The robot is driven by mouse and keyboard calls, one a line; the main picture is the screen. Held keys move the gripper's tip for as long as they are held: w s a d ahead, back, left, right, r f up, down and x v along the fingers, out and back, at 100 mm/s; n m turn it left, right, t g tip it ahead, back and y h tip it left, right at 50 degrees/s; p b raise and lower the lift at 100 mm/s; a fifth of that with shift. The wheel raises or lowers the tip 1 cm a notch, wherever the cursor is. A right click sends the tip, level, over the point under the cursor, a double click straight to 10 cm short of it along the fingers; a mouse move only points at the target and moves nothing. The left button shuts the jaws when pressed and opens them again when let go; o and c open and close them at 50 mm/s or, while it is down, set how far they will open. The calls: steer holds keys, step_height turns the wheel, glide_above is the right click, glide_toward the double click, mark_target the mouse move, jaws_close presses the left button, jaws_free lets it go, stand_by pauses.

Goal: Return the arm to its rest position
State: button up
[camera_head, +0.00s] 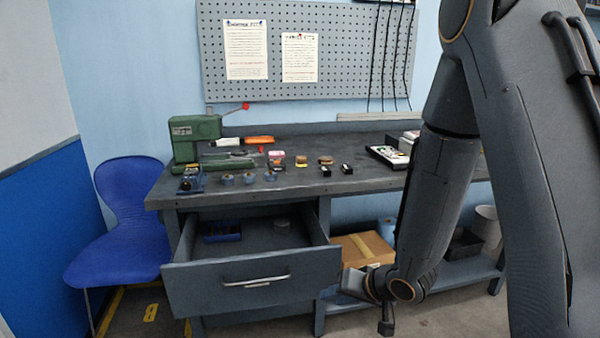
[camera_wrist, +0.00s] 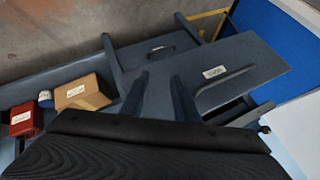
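My arm comes down the right side of the head view, its links bent and its wrist low in front of the bench. My gripper (camera_wrist: 160,76) shows in the wrist view as two dark fingers standing apart with nothing between them. In the head view the gripper end (camera_head: 352,283) is beside the right front corner of the pulled-out drawer (camera_head: 250,293); its fingers are hard to make out there. The drawer front (camera_wrist: 240,70), with its handle and label, also shows in the wrist view, right of the fingers. I cannot tell whether the gripper touches the drawer.
The drawer holds a blue tray (camera_head: 222,232) and a small round item (camera_head: 282,223). A cardboard box (camera_head: 362,250) sits on the lower shelf behind my wrist. The bench top (camera_head: 335,178) carries a green press (camera_head: 195,138) and several small items. A blue chair (camera_head: 120,225) stands left.

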steer(key=s+d+r+g+h+p, duration=0.2)
steer(key=s+d+r+h, duration=0.5)
steer(key=d, duration=0.4)
steer(key=s+r+g, duration=0.2)
steer(key=s+r, duration=0.1)
steer(key=s, duration=0.3)
steer(key=s+a+r+g+y, duration=0.1)
steer(key=s+r+g, duration=0.1)
steer(key=s+r, duration=0.2)
steer(key=shift+s+r+n+p, duration=0.15)
steer(key=shift+s+n+p, duration=0.25)
steer(key=shift+s, duration=0.65)
